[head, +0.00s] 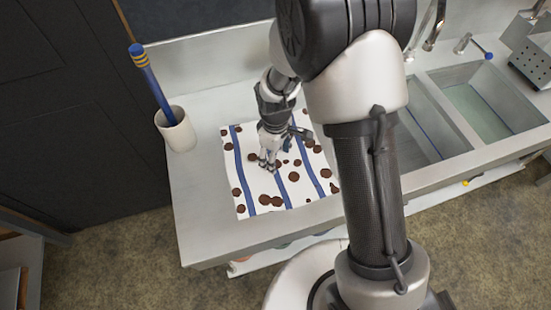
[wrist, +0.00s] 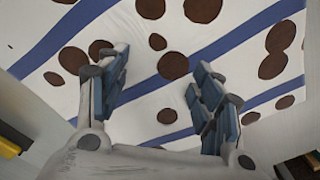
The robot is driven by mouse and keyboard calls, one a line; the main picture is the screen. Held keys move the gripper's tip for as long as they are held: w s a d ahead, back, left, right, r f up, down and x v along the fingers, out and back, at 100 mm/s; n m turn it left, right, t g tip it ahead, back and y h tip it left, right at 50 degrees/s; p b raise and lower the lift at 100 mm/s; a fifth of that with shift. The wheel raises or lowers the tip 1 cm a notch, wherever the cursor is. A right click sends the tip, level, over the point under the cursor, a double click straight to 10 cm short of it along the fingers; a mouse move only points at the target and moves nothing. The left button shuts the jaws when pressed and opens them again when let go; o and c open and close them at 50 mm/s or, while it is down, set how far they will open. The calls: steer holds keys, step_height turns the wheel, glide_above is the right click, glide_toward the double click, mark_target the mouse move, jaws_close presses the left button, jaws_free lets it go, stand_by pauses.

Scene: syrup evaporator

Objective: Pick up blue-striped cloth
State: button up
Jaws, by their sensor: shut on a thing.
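The blue-striped cloth (head: 241,172) is white with blue stripes and dark brown spots. It lies spread out on the left part of the metal counter. My gripper (head: 268,165) points down at the middle of the cloth and is shut on it. In the wrist view the cloth (wrist: 235,38) fills most of the picture, and the fingers of my gripper (wrist: 160,65) stand some way apart over it. The pinched fold itself is not clear to see. My arm hides part of the cloth's right side in the head view.
A white cup (head: 176,130) holding a blue, yellow-banded stick (head: 150,83) stands left of the cloth. Sink basins (head: 477,103) with a tap (head: 435,25) lie to the right. A perforated metal box (head: 531,55) is at the far right. The counter's front left is clear.

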steer(key=shift+s+d+f, duration=0.15)
steer(key=shift+s+f, duration=0.1)
steer(key=shift+s, duration=0.05)
steer(key=c, duration=0.6)
jaws_close()
stand_by(0.6)
step_height(320, 180, up, 12)
steer(key=p, duration=0.8)
steer(key=shift+w+r+p, duration=0.2)
steer(key=shift+w+p, duration=0.05)
steer(key=shift+p, duration=0.15)
steer(key=shift+w, duration=0.1)
step_height(320, 180, up, 18)
steer(key=p, duration=1.2)
steer(key=shift+p, duration=0.4)
